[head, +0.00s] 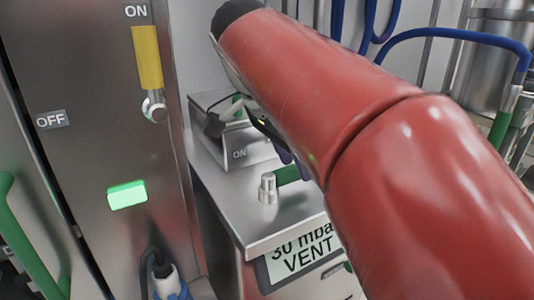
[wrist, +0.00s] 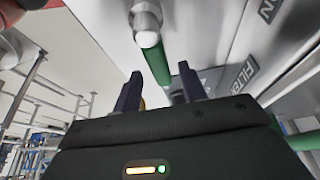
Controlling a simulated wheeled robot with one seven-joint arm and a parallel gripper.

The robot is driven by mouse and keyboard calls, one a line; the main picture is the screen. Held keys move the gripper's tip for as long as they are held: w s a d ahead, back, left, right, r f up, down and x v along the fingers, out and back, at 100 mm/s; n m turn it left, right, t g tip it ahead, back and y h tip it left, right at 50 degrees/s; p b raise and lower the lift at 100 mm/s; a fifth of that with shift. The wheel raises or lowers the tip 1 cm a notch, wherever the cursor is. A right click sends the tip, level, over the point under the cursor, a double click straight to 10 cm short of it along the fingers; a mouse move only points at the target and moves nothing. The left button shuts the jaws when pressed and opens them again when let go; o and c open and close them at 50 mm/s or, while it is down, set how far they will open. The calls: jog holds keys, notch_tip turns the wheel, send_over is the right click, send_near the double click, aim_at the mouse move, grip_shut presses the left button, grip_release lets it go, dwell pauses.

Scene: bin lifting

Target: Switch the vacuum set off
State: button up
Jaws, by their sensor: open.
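A small metal box (head: 241,150) with an "ON" label stands on a steel cabinet top, partly behind my arm. Below it, a green lever (head: 288,174) on a metal pivot (head: 268,188) lies over the cabinet, above a sign reading "30 mbar VENT" (head: 301,250). I cannot tell which control belongs to the vacuum set. In the wrist view, my gripper (wrist: 160,75) is open, its two dark fingers apart. A green lever (wrist: 156,60) with a metal pivot shows ahead, its lower end between the fingertips in the picture. Contact cannot be told. My red arm hides most of the gripper in the head view.
A tall steel cabinet (head: 100,130) at left has a yellow handle (head: 146,57) up beside "ON", an "OFF" label (head: 51,119) and a lit green lamp (head: 127,195). A "FILTER" label (wrist: 240,79) shows in the wrist view. Blue hoses (head: 450,34) hang behind my arm.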

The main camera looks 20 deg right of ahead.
aim_at(278, 172)
jog(key=v, duration=0.6)
jog(key=shift+a+r, duration=0.1)
jog(key=shift+r, duration=0.15)
jog(key=shift+a+r, duration=0.15)
jog(key=shift+r, duration=0.3)
jog(key=shift+s, duration=0.15)
